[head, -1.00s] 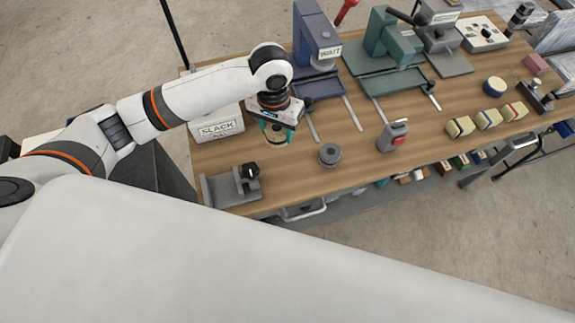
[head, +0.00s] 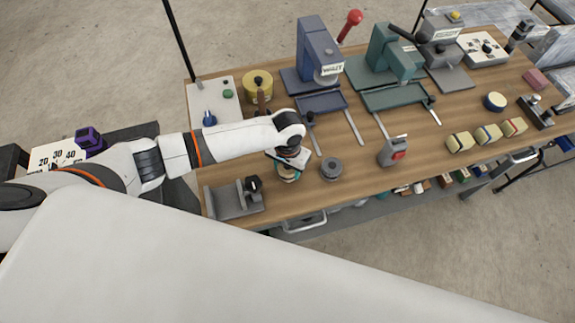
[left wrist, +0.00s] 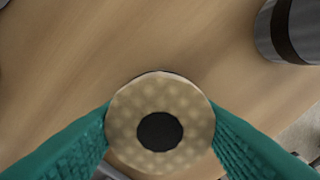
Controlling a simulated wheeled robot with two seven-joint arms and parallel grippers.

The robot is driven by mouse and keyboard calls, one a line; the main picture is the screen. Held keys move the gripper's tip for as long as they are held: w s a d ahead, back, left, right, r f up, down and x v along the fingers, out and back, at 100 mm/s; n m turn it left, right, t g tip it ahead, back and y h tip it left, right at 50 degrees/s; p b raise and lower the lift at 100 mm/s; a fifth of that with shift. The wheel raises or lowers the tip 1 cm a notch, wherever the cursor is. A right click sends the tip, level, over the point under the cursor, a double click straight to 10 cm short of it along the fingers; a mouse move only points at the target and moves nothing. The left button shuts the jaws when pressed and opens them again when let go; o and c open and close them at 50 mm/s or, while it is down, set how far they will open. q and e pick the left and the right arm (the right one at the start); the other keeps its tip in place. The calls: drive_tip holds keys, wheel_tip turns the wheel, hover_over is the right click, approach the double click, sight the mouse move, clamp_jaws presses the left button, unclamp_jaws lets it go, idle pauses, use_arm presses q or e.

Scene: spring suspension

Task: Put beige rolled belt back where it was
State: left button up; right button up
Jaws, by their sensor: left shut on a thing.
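The beige rolled belt (left wrist: 160,92) is a short speckled roll with a dark round hole, seen end-on in the left wrist view. My left gripper (head: 288,170) is shut on it, with a teal finger on each side of the roll. In the head view the belt (head: 288,178) shows only in part under the gripper, low over the wooden bench near its front edge. I cannot tell whether it touches the bench. My right gripper is in neither view.
A grey roll (head: 331,167) stands just right of the gripper. A grey bracket (head: 232,205) with a black knob is to its left. A blue press (head: 318,50), a yellow tin (head: 257,85) and a grey device with a red button (head: 393,150) stand around. Bare bench lies between.

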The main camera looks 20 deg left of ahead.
use_arm(q)
drive_tip(key=shift+f, duration=0.2)
drive_tip(key=o, duration=1.1)
wheel_tip(320, 180, up, 12)
drive_tip(key=b, duration=0.1)
drive_tip(key=shift+r+b, duration=0.2)
drive_tip(key=shift+b, duration=0.1)
